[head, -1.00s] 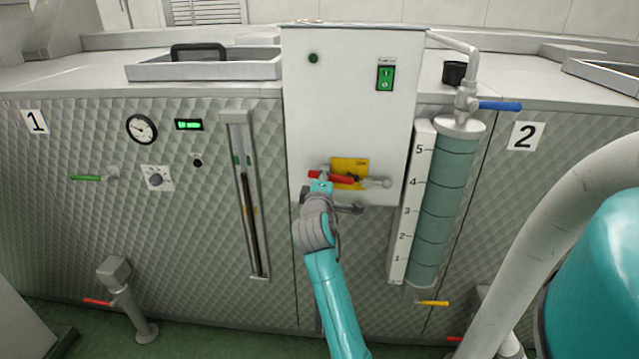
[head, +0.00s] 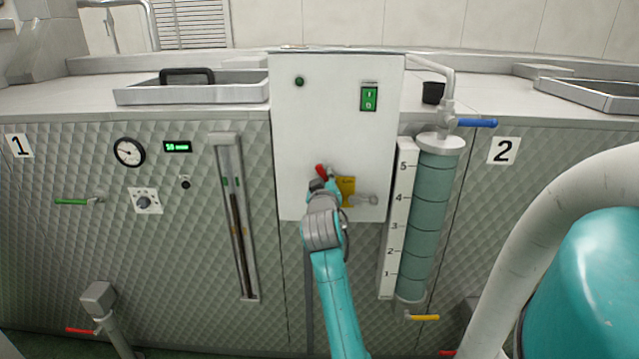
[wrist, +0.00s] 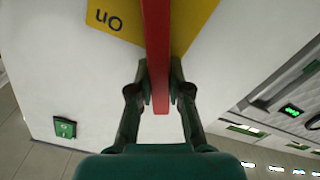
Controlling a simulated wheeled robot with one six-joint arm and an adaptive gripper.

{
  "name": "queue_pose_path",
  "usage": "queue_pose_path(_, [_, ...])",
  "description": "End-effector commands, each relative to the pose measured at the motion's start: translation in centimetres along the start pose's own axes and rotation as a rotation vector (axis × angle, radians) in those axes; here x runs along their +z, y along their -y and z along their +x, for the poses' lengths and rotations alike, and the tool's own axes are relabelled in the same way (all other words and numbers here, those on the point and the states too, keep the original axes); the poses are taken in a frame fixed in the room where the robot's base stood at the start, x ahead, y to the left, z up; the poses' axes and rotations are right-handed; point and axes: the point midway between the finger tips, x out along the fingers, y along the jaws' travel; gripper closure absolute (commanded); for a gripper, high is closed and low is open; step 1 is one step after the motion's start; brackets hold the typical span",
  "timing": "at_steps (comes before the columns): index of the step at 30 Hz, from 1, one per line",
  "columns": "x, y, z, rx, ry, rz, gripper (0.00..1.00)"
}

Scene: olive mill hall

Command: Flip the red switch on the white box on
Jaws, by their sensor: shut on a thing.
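The white box (head: 335,120) stands upright at the middle of the head view. Its red switch handle (head: 322,171) is low on the front, in front of a yellow plate (head: 347,190), and slants up to the left. My gripper (wrist: 159,92) is shut on the handle, a finger on each side. In the head view my gripper (head: 325,184) is small and partly covers the plate and the handle's lower end.
A green rocker switch (head: 369,98) and a green lamp (head: 300,82) sit higher on the box. A grey fitting (head: 365,200) sticks out right of the plate. The sight tube (head: 434,220) with a blue-handled valve (head: 477,123) stands close on the right.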

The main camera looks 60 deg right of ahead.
Motion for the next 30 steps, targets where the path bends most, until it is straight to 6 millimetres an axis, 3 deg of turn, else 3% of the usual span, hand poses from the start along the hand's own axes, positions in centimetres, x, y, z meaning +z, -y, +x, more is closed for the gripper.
queue_pose_path(15, [0.6,-2.6,0.0,0.0,0.002,0.392,1.0])
queue_pose_path(30, [1.0,-3.2,0.0,-0.001,0.003,0.503,1.0])
